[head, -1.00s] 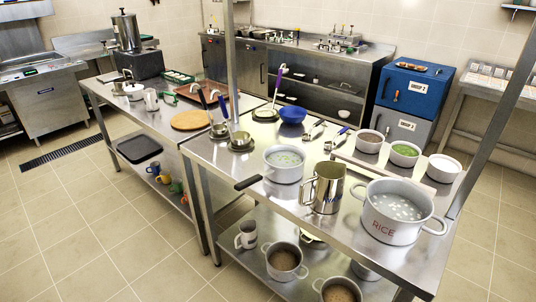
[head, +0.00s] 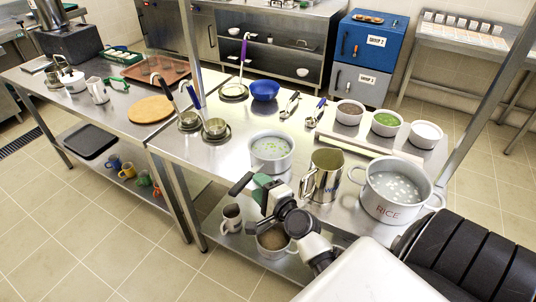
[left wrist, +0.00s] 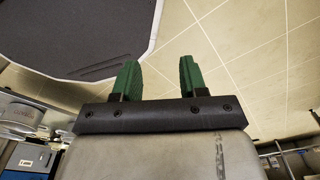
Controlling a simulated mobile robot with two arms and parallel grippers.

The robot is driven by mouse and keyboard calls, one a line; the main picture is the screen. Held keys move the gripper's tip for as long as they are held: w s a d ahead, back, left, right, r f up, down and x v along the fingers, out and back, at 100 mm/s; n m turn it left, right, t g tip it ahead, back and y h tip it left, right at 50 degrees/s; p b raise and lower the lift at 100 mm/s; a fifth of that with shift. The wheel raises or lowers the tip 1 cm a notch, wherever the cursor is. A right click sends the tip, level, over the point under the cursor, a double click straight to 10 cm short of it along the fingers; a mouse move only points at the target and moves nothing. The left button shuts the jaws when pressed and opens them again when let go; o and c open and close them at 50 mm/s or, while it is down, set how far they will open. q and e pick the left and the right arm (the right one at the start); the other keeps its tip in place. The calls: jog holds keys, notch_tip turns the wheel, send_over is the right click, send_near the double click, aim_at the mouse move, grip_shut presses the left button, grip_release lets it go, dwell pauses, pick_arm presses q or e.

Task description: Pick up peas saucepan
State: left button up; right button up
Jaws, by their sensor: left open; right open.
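The peas saucepan (head: 271,146) is a light grey pan with green peas in pale liquid. It stands upright on the steel table, and its black handle (head: 240,184) points toward the front left. My right gripper (head: 261,188), with green fingers, is at the handle, just in front of the pan. It is open; its fingers hide part of the handle, and I cannot tell whether they touch it. My left gripper (left wrist: 159,76) shows only in the left wrist view, open and empty above the tiled floor.
A steel jug (head: 325,175) stands close to the right of the saucepan, and the rice pot (head: 387,208) stands beyond it. Ladles in small pots (head: 214,130) stand to the left. A blue bowl (head: 265,90) is behind. A mug (head: 231,217) and another pot are on the lower shelf.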

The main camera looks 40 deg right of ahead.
aim_at(250, 173)
jog(key=w, duration=0.4)
jog(key=w+d, duration=0.1)
jog(key=w, duration=0.1)
jog(key=shift+f+p, duration=0.3)
jog(key=shift+f, duration=0.1)
jog(key=shift+c, duration=1)
grip_shut()
jog(key=shift+r, duration=0.15)
